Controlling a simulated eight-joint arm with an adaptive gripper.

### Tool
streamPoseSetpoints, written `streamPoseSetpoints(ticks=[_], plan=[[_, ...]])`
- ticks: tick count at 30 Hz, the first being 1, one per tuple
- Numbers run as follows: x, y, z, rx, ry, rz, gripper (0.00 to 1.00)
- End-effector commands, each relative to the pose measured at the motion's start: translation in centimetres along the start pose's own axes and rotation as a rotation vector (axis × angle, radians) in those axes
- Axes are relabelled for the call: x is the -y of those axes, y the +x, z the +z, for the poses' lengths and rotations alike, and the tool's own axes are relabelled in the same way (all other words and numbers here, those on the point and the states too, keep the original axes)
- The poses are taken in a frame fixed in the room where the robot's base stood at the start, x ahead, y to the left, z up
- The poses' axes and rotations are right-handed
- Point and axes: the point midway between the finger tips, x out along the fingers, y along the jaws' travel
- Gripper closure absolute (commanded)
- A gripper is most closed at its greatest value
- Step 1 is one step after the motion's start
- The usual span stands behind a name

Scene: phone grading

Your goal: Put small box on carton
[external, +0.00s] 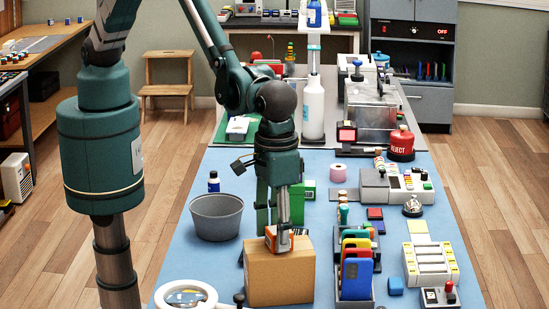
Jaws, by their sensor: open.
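The carton (280,275) is a brown cardboard box standing on the blue table mat near the front. A small orange box (271,238) with a pale label sits at the top of the carton, near its back edge. My gripper (281,238) points down at the small box from above, with its jaws open. One finger stands in front of the small box and covers part of it. Whether the fingers touch the box, or the box rests fully on the carton, is hard to tell.
A grey bucket (216,218) stands left of the carton. A rack of coloured phones (356,270) stands close on its right. A white ring magnifier (187,295) is at the front left. A white spray bottle (314,108) and a red reject button (401,145) are farther back.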

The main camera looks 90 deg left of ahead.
Motion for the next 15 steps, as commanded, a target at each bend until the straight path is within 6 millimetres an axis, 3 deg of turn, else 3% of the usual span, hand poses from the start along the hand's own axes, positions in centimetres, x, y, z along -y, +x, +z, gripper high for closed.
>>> streamPoseSetpoints(ticks=[15], plan=[[0.0, -7.0, 0.0, 0.0, 0.0, 0.0, 0.55]])
